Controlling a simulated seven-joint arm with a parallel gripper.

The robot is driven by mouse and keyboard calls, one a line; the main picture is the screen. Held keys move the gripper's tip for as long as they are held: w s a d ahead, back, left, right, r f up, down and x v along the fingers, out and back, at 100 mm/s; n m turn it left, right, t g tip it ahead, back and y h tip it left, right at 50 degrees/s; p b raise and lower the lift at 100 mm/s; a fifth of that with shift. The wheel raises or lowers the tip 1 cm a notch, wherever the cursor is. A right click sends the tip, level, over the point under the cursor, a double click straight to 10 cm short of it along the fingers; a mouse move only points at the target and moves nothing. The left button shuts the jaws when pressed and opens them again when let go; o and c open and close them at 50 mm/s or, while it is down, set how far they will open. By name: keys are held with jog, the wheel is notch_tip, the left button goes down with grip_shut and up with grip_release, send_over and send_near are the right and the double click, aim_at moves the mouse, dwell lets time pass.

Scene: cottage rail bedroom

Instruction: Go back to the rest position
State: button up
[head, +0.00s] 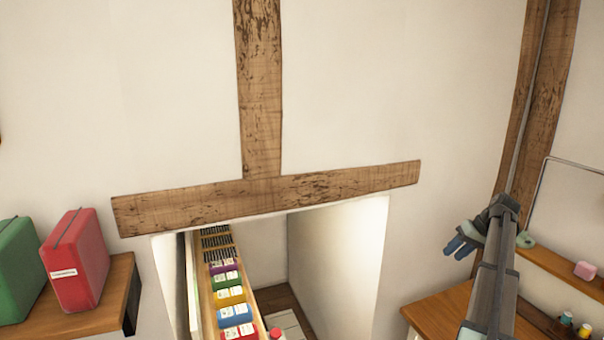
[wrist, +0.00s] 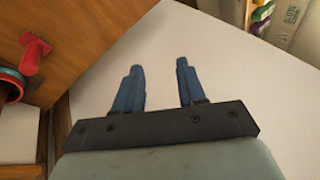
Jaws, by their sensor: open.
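My gripper (head: 461,246) is at the right in the head view, raised beside the white wall above a wooden desk top (head: 440,312). In the wrist view its two blue fingers (wrist: 157,88) stand apart with nothing between them. Behind them is a plain white surface. The gripper is open and empty, and touches nothing that I can see.
A wall recess holds a rack of coloured packets (head: 230,296). Red (head: 76,260) and green (head: 18,270) cases stand on a wooden shelf at left. A wooden shelf (head: 560,268) with small items is at right. The wrist view shows a red object (wrist: 33,54).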

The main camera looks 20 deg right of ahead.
jog(key=s+a+f+g+y, duration=0.15)
jog(key=a+f+g, duration=0.45)
jog(key=a+f, duration=3.15)
jog(key=s+a+f+n+g+h, duration=0.1)
jog(key=s+a+f, duration=0.4)
jog(key=s, duration=0.5)
jog(key=s+a+f+n+g+h, duration=0.2)
jog(key=s+a+f, duration=0.4)
jog(key=s+a, duration=0.3)
jog(key=s+a+f+n+g+h, duration=0.1)
jog(key=s+a+f+g+h, duration=0.1)
jog(key=s+a+f, duration=0.4)
jog(key=s+a, duration=0.1)
jog(key=s, duration=0.4)
jog(key=shift+s+a, duration=0.15)
jog(key=shift+s, duration=0.25)
jog(key=shift+r+h, duration=0.1)
jog(key=shift+h, duration=0.15)
